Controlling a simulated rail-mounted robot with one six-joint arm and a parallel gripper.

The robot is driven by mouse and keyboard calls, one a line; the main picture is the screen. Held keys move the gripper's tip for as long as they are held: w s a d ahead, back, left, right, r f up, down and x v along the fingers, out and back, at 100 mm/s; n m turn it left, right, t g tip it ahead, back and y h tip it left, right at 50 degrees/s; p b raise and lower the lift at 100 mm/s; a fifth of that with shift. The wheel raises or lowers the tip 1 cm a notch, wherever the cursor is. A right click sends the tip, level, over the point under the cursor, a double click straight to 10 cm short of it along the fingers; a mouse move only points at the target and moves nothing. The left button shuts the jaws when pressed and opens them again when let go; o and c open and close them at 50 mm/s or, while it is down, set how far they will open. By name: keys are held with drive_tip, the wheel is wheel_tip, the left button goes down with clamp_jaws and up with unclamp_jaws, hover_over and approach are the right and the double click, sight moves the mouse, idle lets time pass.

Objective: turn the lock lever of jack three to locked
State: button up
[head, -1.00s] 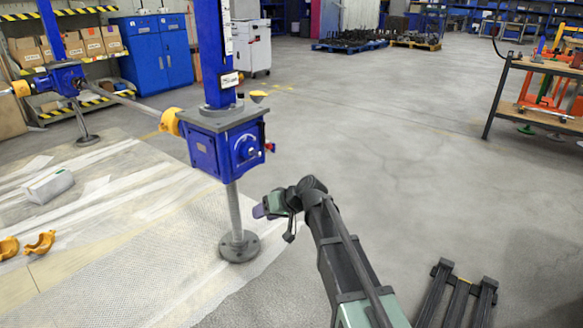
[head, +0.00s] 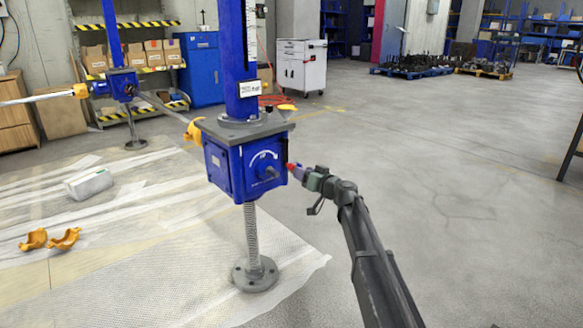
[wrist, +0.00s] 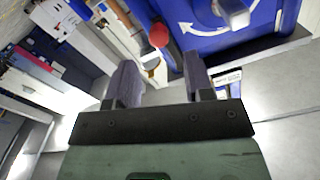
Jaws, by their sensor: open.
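The near jack has a blue gear housing (head: 232,172) with a white curved arrow and a grey shaft on its front face. I cannot read a number that marks it as jack three. A red ball knob (head: 291,166) shows at the right edge of the housing, and I take it for the lock lever's end. In the wrist view the knob (wrist: 158,35) lies ahead of my gripper (wrist: 158,78), between the lines of its two open fingers. In the head view my gripper (head: 299,172) is close beside the housing. Contact with the knob cannot be told, and most of the lever is hidden.
A second jack (head: 122,86) stands at the back left. Yellow cover halves (head: 64,239) and a white block (head: 88,184) lie on the plastic sheeting (head: 150,275). A white cabinet (head: 301,66) stands behind. The floor on the right is clear.

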sight(291, 166)
drive_tip(key=x, duration=0.7)
drive_tip(key=shift+w+f, duration=0.1)
drive_tip(key=shift+c, duration=0.2)
clamp_jaws()
